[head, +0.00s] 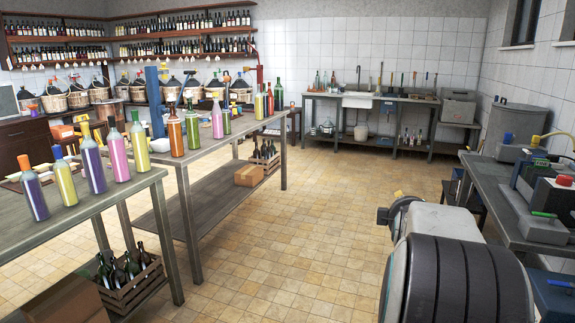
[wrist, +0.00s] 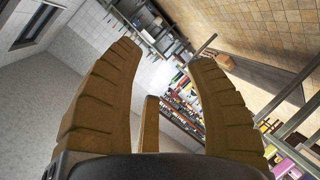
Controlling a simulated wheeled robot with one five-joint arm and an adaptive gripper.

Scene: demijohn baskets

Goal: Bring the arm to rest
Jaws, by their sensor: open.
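My arm (head: 455,275) shows in the head view at the lower right, a grey and black ribbed shape above the tiled floor. The gripper's fingers cannot be made out clearly in the head view.
At left, metal tables (head: 95,220) carry several colourful bottles. At right, a dark workbench (head: 490,185) with machines stands close to my arm. Demijohn baskets (head: 78,97) line the back left. The tiled floor (head: 300,240) between the tables is clear.

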